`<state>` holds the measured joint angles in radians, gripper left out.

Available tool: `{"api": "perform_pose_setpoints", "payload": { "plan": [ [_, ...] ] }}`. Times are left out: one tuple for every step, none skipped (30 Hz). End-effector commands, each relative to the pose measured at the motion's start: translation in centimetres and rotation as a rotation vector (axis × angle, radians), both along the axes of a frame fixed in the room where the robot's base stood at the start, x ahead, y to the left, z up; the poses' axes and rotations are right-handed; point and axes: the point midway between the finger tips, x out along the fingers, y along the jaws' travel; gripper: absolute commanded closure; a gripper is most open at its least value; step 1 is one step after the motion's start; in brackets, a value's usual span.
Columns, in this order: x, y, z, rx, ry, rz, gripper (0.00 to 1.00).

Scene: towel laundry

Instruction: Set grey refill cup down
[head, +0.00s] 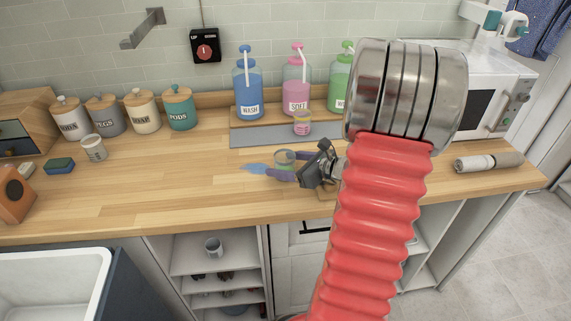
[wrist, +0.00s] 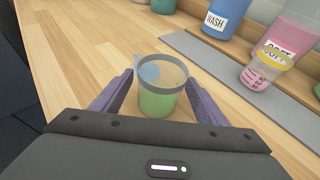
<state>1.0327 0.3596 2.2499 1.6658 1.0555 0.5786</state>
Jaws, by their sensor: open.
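The grey refill cup (wrist: 162,101) is clear, with a grey rim and green contents. It stands upright on the wooden counter in the wrist view. It also shows in the head view (head: 284,157), partly hidden by my gripper. My gripper (wrist: 160,80) is open, with one purple finger on each side of the cup, close to its walls. In the head view my gripper (head: 272,166) reaches in low from the right, and whether the fingers touch the cup cannot be told.
A yellow-rimmed cup (head: 302,124) stands on the grey mat (head: 262,138), before the wash (head: 248,85), soft (head: 296,82) and green (head: 341,75) bottles. Another cup (head: 94,148) stands left. The counter's left-middle is clear.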

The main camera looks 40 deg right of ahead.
Motion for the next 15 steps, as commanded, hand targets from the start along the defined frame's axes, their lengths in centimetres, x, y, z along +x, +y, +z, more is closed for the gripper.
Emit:
{"api": "perform_pose_setpoints", "payload": {
  "plan": [
    [0.0,0.0,0.0,0.000,0.000,0.000,0.33],
    [0.0,0.0,0.0,0.000,0.000,0.000,0.33],
    [0.0,0.0,0.0,0.000,0.000,0.000,0.33],
    [0.0,0.0,0.0,0.000,0.000,0.000,0.33],
    [0.0,0.0,0.0,0.000,0.000,0.000,0.33],
    [0.0,0.0,0.1,-0.001,0.000,0.000,0.33],
    [0.0,0.0,0.2,-0.001,0.000,0.000,0.33],
    [0.0,0.0,0.3,-0.001,0.000,-0.001,0.33],
    [-0.3,-0.1,0.3,-0.001,0.000,-0.002,0.33],
    [-0.5,-0.2,0.4,-0.001,0.000,-0.003,0.33],
    [-0.7,-0.2,0.5,-0.001,0.000,-0.003,0.33],
    [-1.1,-0.3,0.7,-0.001,0.000,-0.003,0.33],
    [-1.4,-0.4,0.8,-0.001,0.000,-0.003,0.33],
    [-1.7,-0.4,1.0,-0.001,-0.001,-0.004,0.33],
    [-2.2,-0.5,1.2,-0.001,-0.001,-0.004,0.33]
  ]
}}
